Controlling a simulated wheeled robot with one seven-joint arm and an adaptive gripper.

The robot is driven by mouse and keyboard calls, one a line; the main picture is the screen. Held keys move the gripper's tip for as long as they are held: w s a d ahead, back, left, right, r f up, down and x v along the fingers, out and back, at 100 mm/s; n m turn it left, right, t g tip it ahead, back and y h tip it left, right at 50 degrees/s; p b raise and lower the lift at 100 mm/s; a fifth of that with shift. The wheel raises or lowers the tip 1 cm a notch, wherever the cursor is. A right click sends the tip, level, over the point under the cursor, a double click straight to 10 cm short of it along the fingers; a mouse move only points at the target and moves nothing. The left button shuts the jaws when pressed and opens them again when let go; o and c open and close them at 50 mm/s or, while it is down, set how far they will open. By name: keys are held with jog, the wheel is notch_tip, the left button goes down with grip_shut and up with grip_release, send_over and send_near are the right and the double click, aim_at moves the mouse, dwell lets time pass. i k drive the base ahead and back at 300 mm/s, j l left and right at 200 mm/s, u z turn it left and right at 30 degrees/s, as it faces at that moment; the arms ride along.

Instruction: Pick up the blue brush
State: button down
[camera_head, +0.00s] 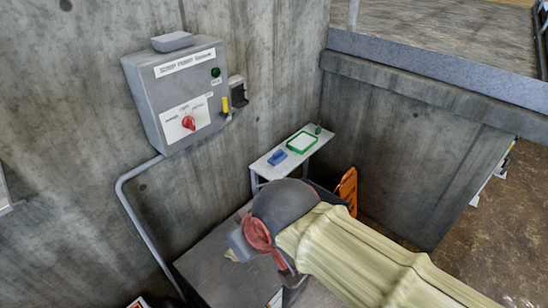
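The blue brush (277,157) is a small blue object lying on a narrow pale table (268,170) against the concrete wall. It is too small to tell the handle from the bristles. My arm, in a cream ribbed sleeve with a dark grey and red joint, reaches in from the lower right, in front of and below the table in the picture. No fingertips of my gripper can be made out. Nothing appears to touch the brush.
A green-rimmed white tray (302,142) and a small dark green item (318,129) share the table. A grey control box (180,92) with a red knob hangs on the left wall. A grey cabinet (212,262) stands below. An orange object (347,188) is right of the table.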

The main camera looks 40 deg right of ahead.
aim_at(279, 156)
jog(key=z, duration=1.4)
jog(key=u, duration=0.2)
jog(key=i+l+u, duration=0.25)
jog(key=u, duration=0.15)
jog(key=i+l+u, duration=0.15)
jog(key=l+u, duration=0.3)
jog(key=i+l, duration=0.1)
jog(key=l, duration=0.35)
jog(key=i+l+u, duration=0.1)
jog(key=l, duration=0.35)
jog(key=i+l, duration=0.15)
jog(key=l, duration=0.3)
jog(key=i+l+u, duration=0.1)
jog(key=l, duration=0.35)
jog(key=i+l, duration=0.1)
jog(key=l, duration=0.35)
